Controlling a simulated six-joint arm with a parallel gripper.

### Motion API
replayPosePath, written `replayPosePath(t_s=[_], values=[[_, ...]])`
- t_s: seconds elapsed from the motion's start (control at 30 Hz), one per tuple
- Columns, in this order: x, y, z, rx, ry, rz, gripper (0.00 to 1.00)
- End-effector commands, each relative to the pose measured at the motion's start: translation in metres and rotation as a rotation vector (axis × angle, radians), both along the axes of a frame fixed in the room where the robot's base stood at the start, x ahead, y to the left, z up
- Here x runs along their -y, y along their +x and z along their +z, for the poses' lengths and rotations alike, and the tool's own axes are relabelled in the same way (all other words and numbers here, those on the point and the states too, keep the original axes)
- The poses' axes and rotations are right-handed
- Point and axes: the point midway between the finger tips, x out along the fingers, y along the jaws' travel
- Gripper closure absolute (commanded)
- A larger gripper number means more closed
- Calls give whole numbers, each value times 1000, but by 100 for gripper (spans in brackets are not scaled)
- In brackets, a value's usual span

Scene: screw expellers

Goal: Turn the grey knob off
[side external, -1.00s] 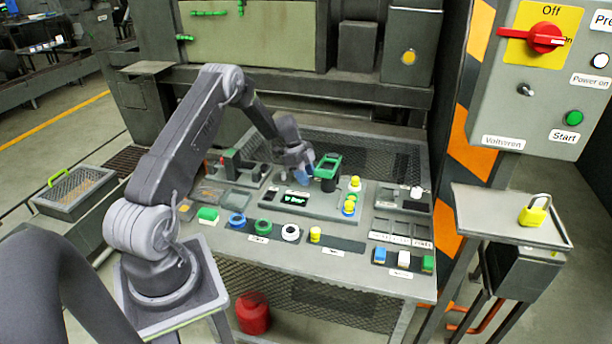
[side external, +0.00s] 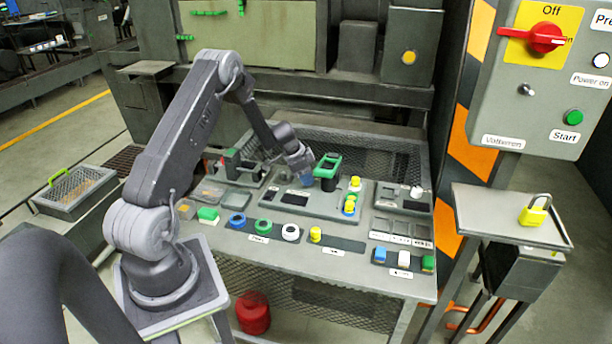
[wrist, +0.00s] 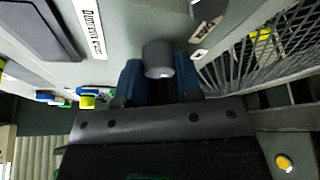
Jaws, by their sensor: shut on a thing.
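The grey knob (wrist: 158,58) is a short cylinder on the grey panel in the wrist view. The two dark blue fingers of my gripper (wrist: 159,72) sit on either side of it and are closed on it. In the side external view my gripper (side external: 307,181) points down at the panel (side external: 322,205) in the middle of the bench, and the knob is hidden there. The knob's marking is not readable. A small display (side external: 295,199) on the panel is dark.
A green-topped black holder (side external: 328,170) stands just right of my gripper. Yellow and blue parts (side external: 350,203) stand further right. Coloured rings (side external: 264,227) line the front. A wire mesh (wrist: 262,50) is close beside the knob.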

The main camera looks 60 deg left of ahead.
Motion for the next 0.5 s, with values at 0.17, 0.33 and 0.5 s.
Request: replayPosePath(t_s=[0.17,0.33,0.5], values=[[1,0,0,-1,1,134,91],[1,0,0,0,0,232,91],[1,0,1,1,1,295,91]])
